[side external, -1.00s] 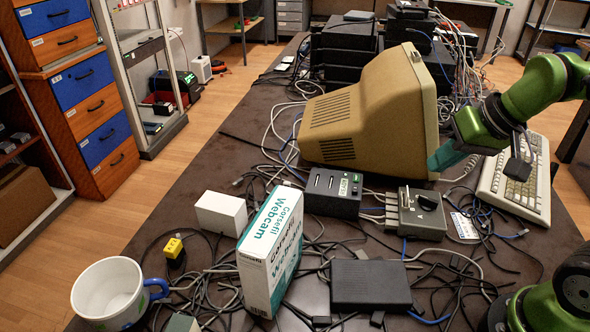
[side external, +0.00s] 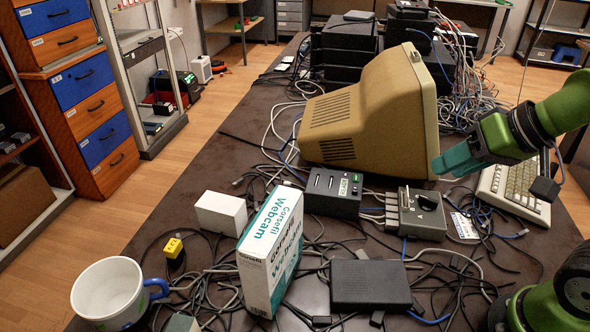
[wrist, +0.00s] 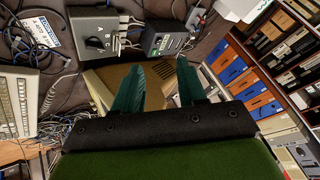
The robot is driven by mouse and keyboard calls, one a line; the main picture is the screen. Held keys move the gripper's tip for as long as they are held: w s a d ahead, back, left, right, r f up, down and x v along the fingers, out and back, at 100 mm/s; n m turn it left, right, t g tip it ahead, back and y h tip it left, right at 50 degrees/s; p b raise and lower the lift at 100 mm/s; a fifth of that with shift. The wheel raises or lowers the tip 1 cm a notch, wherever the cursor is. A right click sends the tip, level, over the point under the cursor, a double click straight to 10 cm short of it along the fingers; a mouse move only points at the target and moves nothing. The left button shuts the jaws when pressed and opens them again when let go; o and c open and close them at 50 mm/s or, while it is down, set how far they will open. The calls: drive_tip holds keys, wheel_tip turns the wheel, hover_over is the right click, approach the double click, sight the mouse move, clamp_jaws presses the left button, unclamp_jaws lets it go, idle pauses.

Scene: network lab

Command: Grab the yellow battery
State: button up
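The yellow battery (side external: 174,248), a small block with a yellow top and a dark body, stands at the left of the dark table in the side view. It is between the mug and the white box, with cables around it. I cannot make it out in the wrist view. My gripper (side external: 441,166) is at the right, in front of the beige monitor's screen side, far from the battery. In the wrist view its two teal fingers (wrist: 160,62) are apart with nothing held between them.
A tall webcam box (side external: 270,255) stands right of the battery. A white box (side external: 221,213), a white mug (side external: 108,293), a black flat box (side external: 370,285), grey switch boxes (side external: 420,215) and the bulky monitor (side external: 375,115) crowd the table. Loose cables cover much of it.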

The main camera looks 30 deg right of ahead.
drive_tip(key=o, duration=0.5)
drive_tip(key=shift+c, duration=0.2)
